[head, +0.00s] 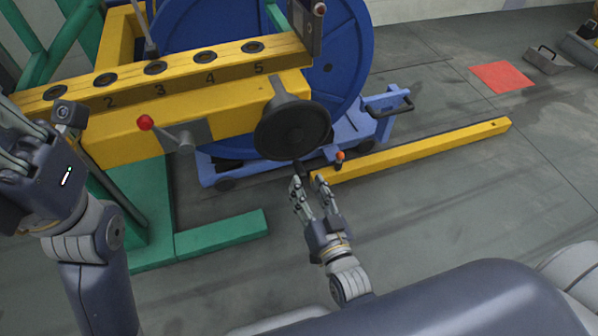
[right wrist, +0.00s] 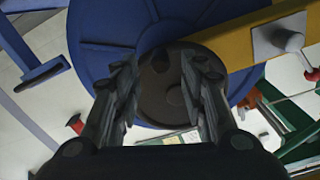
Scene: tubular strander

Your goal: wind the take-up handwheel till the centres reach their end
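The take-up handwheel (head: 292,128) is a dark, solid disc on the end of the yellow beam. A short dark handle (head: 299,169) seems to stick out at its lower edge. My right gripper (head: 312,183) is just below the wheel, with its fingers apart around or in front of this handle; I cannot tell whether they touch it. In the right wrist view, the open fingers (right wrist: 164,92) frame the dark wheel face (right wrist: 165,107), with no clear grip on anything. My left gripper (head: 22,150) is at the left edge, partly cut off, and its fingers are unclear.
The yellow beam (head: 190,125) carries numbered holes and a red-knobbed lever (head: 146,123). A large blue reel (head: 345,50) stands behind on a blue cart (head: 355,130). A yellow bar (head: 430,150) and green base (head: 222,235) lie low. Open floor is at right, with a red mat (head: 502,77).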

